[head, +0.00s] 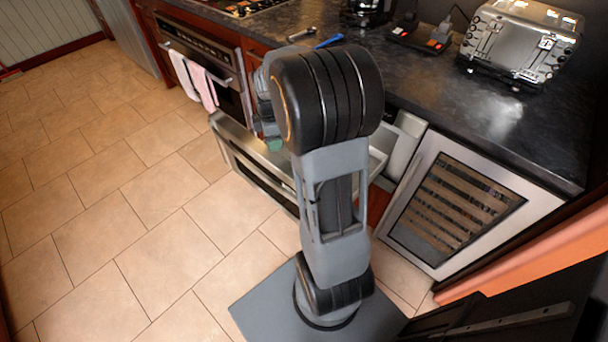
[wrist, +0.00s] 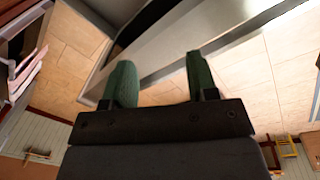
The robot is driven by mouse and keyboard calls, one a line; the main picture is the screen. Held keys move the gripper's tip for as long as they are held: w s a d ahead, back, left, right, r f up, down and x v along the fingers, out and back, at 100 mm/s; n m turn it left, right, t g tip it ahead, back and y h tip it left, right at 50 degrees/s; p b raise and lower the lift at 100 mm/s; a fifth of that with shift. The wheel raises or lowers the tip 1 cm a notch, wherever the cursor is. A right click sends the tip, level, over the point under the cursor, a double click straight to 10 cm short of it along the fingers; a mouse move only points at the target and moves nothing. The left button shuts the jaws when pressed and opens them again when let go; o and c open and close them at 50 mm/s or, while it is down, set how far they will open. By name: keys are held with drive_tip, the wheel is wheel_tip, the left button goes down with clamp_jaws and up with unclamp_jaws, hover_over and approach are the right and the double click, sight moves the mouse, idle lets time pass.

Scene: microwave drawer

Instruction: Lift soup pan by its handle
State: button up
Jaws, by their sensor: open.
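I cannot make out the soup pan or its handle in either view; my arm covers part of the open drawer in the head view. The microwave drawer (head: 245,160) is pulled out beneath the counter. In the wrist view a pale drawer edge (wrist: 185,48) runs diagonally just beyond the fingers. My gripper (wrist: 162,75) shows two green fingers spread apart with nothing between them. In the head view only a small green bit of it shows beside my arm, over the drawer.
The dark counter (head: 430,85) holds a chrome toaster (head: 515,45) and a blue-handled item (head: 328,42). A glass-fronted cooler (head: 450,210) stands right of the drawer. Towels (head: 195,80) hang on the oven at left. The tiled floor (head: 120,190) is clear.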

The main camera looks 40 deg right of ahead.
drive_tip(key=d+f+n+b, duration=0.1)
drive_tip(key=d+f+n, duration=0.1)
drive_tip(key=f, duration=0.4)
drive_tip(key=w+d+f+n+b, duration=0.1)
drive_tip(key=d+f+n, duration=0.1)
drive_tip(key=d+f, duration=0.2)
drive_tip(key=w+d+f+n+g+b, duration=0.1)
drive_tip(key=d+f+n, duration=0.1)
drive_tip(key=f, duration=0.7)
drive_tip(key=shift+d+f+b, duration=0.35)
drive_tip(key=shift+d, duration=0.2)
drive_tip(key=shift+w+a+f+b, duration=0.1)
drive_tip(key=shift+f+b, duration=0.1)
drive_tip(key=shift+f, duration=1.45)
drive_tip(key=shift+w+a+f+b, duration=0.1)
drive_tip(key=shift+f+b, duration=0.05)
drive_tip(key=shift+f, duration=1.45)
clamp_jaws()
